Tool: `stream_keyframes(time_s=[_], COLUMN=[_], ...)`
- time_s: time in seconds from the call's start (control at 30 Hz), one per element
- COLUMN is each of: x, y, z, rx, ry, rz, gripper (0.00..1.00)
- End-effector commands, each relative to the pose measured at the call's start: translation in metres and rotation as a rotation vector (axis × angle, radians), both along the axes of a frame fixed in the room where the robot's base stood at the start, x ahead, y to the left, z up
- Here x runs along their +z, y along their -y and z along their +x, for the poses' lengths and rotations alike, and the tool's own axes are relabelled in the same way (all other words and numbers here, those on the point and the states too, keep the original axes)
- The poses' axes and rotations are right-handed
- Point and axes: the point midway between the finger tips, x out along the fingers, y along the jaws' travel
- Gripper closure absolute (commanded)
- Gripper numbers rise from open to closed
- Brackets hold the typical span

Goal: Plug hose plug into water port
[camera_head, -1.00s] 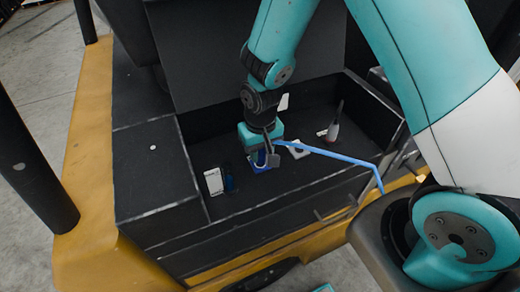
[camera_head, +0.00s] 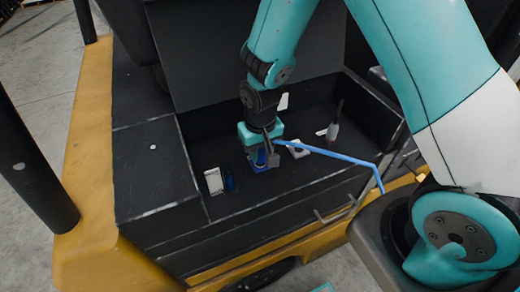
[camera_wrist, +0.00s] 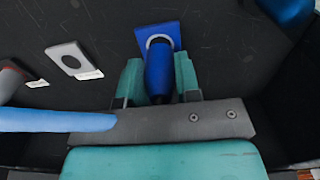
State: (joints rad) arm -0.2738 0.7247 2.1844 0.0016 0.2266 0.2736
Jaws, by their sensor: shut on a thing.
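My gripper (camera_wrist: 159,88) is shut on the blue hose plug (camera_wrist: 159,70), with one teal finger on each side of it. The plug's far end meets the white ring of the water port, a blue square plate (camera_wrist: 170,29) on the dark panel. I cannot tell how deep the plug sits in the ring. In the head view my gripper (camera_head: 262,150) is low over the blue port plate (camera_head: 260,167) and partly hides it and the plug. A light blue hose (camera_head: 335,156) runs right from the gripper and bends down; it also crosses the wrist view at left (camera_wrist: 50,121).
A pale plate with a round hole (camera_wrist: 73,59) lies left of the port. A bottle-like item (camera_head: 333,130) stands further right in the dark recess. A white card (camera_head: 213,181) and a dark blue item (camera_head: 230,182) are at left. Recess walls surround the arm.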

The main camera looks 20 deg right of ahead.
Motion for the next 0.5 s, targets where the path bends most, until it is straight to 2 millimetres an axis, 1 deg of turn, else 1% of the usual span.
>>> stream_keyframes(time_s=[0.5], x=[-0.004], y=[0.0], z=[-0.0001], rx=[0.0], ry=[0.0], rz=[0.0], gripper=[1.0])
